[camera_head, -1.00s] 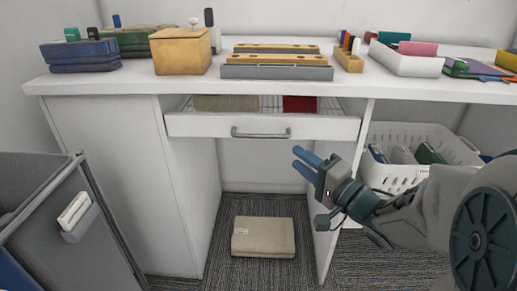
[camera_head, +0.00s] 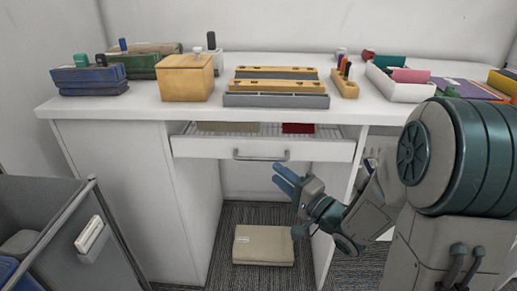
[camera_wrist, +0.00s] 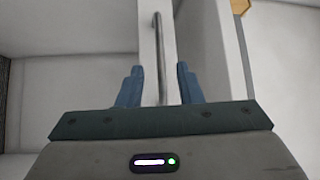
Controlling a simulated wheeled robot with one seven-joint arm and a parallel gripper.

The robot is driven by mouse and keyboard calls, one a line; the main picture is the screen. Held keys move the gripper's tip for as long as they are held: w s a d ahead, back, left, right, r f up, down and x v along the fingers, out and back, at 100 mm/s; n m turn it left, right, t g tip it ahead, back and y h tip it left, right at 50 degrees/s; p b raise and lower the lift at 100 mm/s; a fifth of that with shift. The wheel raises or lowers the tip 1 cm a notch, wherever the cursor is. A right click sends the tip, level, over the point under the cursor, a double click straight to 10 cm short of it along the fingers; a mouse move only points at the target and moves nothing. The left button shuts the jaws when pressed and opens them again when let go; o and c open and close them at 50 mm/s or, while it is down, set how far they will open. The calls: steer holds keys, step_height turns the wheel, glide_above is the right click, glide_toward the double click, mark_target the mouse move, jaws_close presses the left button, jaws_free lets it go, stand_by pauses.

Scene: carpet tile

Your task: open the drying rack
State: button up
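The drying rack looks like the white drawer (camera_head: 210,148) under the desk top, with a wire grid inside and a grey bar handle (camera_head: 262,155) on its front. It stands slightly pulled out, and a tan item (camera_head: 228,127) and a red item (camera_head: 298,128) lie in it. My gripper (camera_head: 284,180) is just below and right of the handle, apart from it in the head view. In the wrist view the handle (camera_wrist: 160,55) runs upright between the two spread blue fingers (camera_wrist: 158,85), beyond their tips. The gripper is open and empty.
The white desk (camera_head: 130,107) holds a wooden box (camera_head: 186,80), a blue block stack (camera_head: 88,82), grey-and-wood bars (camera_head: 275,99) and a white tray (camera_head: 402,90). A tan folded item (camera_head: 263,246) lies on the carpet below. A grey bin (camera_head: 50,225) stands at left.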

mark_target(259, 159)
steer(key=b+x, duration=0.2)
steer(key=x, duration=0.6)
steer(key=shift+w+a, duration=0.15)
steer(key=shift+w, duration=0.05)
jaws_close()
